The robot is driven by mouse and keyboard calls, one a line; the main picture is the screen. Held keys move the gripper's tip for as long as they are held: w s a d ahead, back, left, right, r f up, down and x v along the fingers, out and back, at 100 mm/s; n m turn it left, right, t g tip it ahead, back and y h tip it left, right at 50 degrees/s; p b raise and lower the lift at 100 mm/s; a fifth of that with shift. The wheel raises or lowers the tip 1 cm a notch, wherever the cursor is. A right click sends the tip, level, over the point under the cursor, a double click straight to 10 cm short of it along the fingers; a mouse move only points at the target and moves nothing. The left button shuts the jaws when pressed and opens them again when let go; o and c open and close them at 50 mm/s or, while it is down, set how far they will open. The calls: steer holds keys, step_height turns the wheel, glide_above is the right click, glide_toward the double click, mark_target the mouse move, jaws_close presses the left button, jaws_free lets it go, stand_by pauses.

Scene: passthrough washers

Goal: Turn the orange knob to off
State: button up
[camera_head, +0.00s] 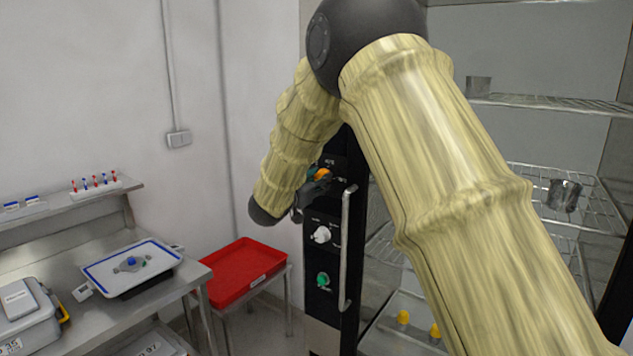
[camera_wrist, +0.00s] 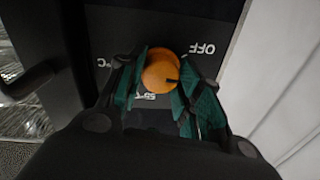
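The orange knob (camera_wrist: 159,74) sits on a black control panel, with a dark pointer mark toward its right side in the wrist view. The word OFF is printed up and right of it, 55°C below it. My gripper (camera_wrist: 162,70) has its green-padded fingers on either side of the knob, with no clear gap, so it looks shut on it. In the head view the knob (camera_head: 323,174) shows at the top of the panel, partly hidden by my gripper (camera_head: 314,185).
A white knob (camera_head: 321,234) and a green knob (camera_head: 323,280) sit lower on the panel. A vertical metal handle (camera_head: 346,250) stands just right of them. A red tray (camera_head: 245,268) and a steel bench (camera_head: 190,275) are to the left. Wire shelves (camera_head: 590,215) are to the right.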

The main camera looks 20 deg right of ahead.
steer(key=shift+c, duration=0.6)
steer(key=shift+r+n+p, duration=0.15)
steer(key=shift+n+p, duration=0.15)
steer(key=shift+p, duration=0.15)
steer(key=n+p, duration=0.4)
steer(key=shift+r+n+p, duration=0.1)
steer(key=shift+n+p, duration=0.25)
steer(key=shift+n, duration=0.05)
steer(key=shift+n+p, duration=0.75)
steer(key=shift+n, duration=0.15)
steer(key=o, duration=1.1)
steer(key=shift+c, duration=0.2)
steer(key=shift+s+a, duration=0.1)
